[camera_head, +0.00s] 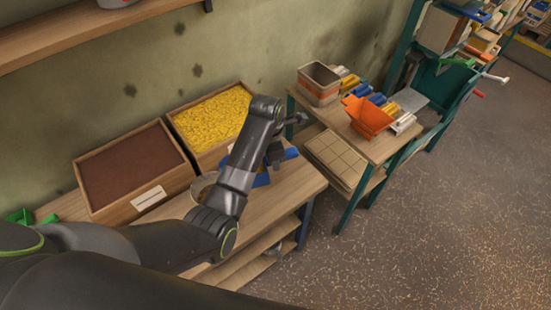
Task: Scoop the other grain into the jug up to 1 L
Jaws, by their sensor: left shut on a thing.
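One wooden box holds dark brown fine grain (130,165); the box beside it holds yellow grain (212,117). Both stand on a wooden bench against the wall. A pale round rim, perhaps the jug (198,187), shows beside my left arm and is mostly hidden by it; its fill level cannot be seen. My left gripper (278,154) is over the bench's right end, in front of the yellow grain box. It is shut on a blue object (261,180), perhaps a scoop, largely covered by the arm. My right gripper is not in view.
A green object (19,216) lies at the bench's left end. To the right, a second table (375,145) bears a box (319,84), an orange bucket-like part (367,117) and several coloured cylinders. A green frame (440,90) stands beyond. The floor at right is clear.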

